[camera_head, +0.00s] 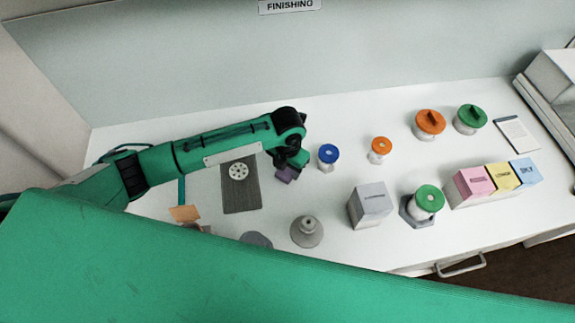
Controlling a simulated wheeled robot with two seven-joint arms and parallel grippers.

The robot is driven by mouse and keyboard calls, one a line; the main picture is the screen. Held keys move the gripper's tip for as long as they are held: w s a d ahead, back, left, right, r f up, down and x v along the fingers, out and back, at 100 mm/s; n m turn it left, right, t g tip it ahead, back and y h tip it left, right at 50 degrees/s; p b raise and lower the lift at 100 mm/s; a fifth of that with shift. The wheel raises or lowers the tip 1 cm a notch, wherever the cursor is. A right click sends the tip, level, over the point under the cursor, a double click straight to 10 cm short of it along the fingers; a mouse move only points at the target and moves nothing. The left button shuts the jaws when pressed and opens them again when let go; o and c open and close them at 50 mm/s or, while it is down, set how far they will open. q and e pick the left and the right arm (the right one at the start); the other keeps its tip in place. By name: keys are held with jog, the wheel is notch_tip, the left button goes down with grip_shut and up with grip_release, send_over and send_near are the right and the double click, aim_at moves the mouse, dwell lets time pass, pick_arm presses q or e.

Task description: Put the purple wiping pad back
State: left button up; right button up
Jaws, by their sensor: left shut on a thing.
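My left gripper (290,165) comes in from the left and points down over the middle of the white table. It is shut on the purple wiping pad (287,175), a small dull purple block below the fingers. The gripper hides part of the pad, and I cannot tell whether the pad touches the table. The pad is just right of a dark grey mat (241,198) and left of a blue-topped jar (328,155). My right gripper is not in view.
A white disc with holes (238,171) lies on the mat. An orange-topped jar (380,148), a grey cone-shaped piece (307,231), a grey box (371,205) and a green-topped piece (428,200) stand nearby. Pink, yellow and blue boxes (498,182) are at right. An orange-tan piece (185,213) lies left.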

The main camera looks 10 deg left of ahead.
aim_at(288, 169)
pick_arm(q)
jog(key=shift+f, duration=0.25)
jog(key=o, duration=1)
jog(key=shift+c, duration=0.2)
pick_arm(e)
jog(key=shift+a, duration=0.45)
pick_arm(q)
jog(key=shift+r, duration=0.4)
notch_tip(288, 169, up, 12)
jog(key=b, duration=0.4)
jog(key=shift+f, duration=0.25)
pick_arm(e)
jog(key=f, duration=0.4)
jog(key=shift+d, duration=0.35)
